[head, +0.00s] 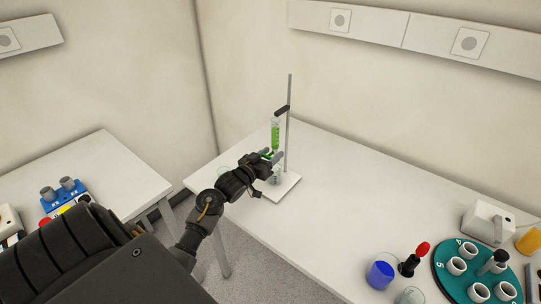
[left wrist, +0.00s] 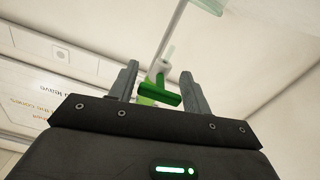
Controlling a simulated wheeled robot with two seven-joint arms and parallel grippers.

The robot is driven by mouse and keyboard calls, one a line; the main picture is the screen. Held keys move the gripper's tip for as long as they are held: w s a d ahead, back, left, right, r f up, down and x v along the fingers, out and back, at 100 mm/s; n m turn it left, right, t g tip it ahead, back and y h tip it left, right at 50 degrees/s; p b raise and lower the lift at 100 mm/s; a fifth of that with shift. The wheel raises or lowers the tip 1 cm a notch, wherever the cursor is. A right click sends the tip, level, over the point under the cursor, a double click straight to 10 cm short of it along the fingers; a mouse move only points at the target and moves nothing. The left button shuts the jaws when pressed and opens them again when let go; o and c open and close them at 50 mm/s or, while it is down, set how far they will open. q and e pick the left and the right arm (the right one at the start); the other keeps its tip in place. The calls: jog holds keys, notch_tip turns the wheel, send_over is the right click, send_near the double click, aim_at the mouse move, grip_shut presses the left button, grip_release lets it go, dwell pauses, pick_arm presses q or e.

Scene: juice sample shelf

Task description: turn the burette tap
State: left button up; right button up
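The burette (head: 275,134) is a clear upright tube with green liquid, held by a dark clamp on a metal rod stand with a white base (head: 287,186). Its green tap (head: 266,155) is at the lower end, partly hidden by my left gripper (head: 272,158). In the left wrist view the green tap handle (left wrist: 160,94) lies crosswise between the two spread fingers of my left gripper (left wrist: 161,88). The handle's ends are close to both fingers; I cannot tell whether they touch. A glass vessel (head: 275,176) stands below the burette. My right gripper is not in view.
A second table (head: 90,170) with a blue rack stands at left. The table's middle (head: 350,200) is clear.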

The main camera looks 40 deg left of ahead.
pick_arm(q)
jog(key=c, duration=0.6)
jog(key=m, duration=0.5)
jog(key=shift+b, duration=0.4)
jog(key=o, duration=1)
jog(key=shift+c, duration=0.2)
jog(key=s+b, duration=0.3)
jog(key=s, duration=0.7)
jog(key=shift+s, duration=0.35)
jog(key=shift+d, duration=0.1)
